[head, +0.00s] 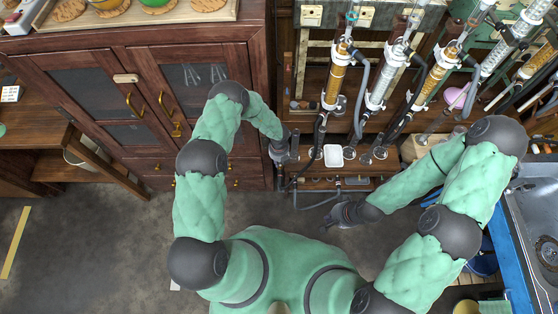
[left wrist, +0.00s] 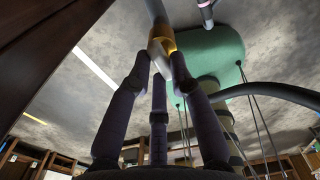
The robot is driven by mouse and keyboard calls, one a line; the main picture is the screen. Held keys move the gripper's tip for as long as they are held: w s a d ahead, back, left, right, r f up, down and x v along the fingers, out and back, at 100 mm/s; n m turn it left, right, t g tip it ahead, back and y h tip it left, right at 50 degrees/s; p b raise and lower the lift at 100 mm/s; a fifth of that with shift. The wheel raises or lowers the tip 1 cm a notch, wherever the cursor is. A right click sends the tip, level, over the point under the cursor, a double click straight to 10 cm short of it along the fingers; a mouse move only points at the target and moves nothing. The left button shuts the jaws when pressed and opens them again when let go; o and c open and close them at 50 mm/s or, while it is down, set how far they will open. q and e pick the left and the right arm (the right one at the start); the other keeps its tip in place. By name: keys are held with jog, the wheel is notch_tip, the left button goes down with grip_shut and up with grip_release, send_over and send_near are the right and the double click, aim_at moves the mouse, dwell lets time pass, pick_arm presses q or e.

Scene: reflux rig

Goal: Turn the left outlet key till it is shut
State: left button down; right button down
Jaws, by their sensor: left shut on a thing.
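My left gripper (head: 283,162) hangs at the left end of the reflux rig, beside the lower left pipework. In the left wrist view its dark fingers (left wrist: 160,72) close around a yellow, brass-like piece (left wrist: 164,42), which I take to be the left outlet key. A grey rod or pipe (left wrist: 156,12) runs up from it. In the head view the key is hidden by the gripper, and its angle cannot be read. My right gripper (head: 332,220) is in front of the rig's lower shelf, apart from the pipework; its fingers are too small to judge.
Amber and clear columns (head: 338,80) stand along the rig, with dark hoses (head: 318,135) below. A wooden cabinet (head: 150,90) is left of the rig, a sink (head: 535,220) far right. Floor (head: 100,240) at left is mostly clear.

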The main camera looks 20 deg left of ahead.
pick_arm(q)
jog(key=m, duration=0.4)
jog(key=shift+a+m, duration=0.1)
jog(key=shift+m, duration=0.2)
jog(key=m, duration=0.4)
jog(key=shift+w+m, duration=0.15)
jog(key=shift+m, duration=0.15)
jog(key=m, duration=0.4)
jog(key=shift+w+m, duration=0.15)
jog(key=shift+m, duration=0.15)
jog(key=shift+w+m, duration=0.1)
jog(key=shift+m, duration=2.1)
jog(key=c, duration=1.1)
grip_release()
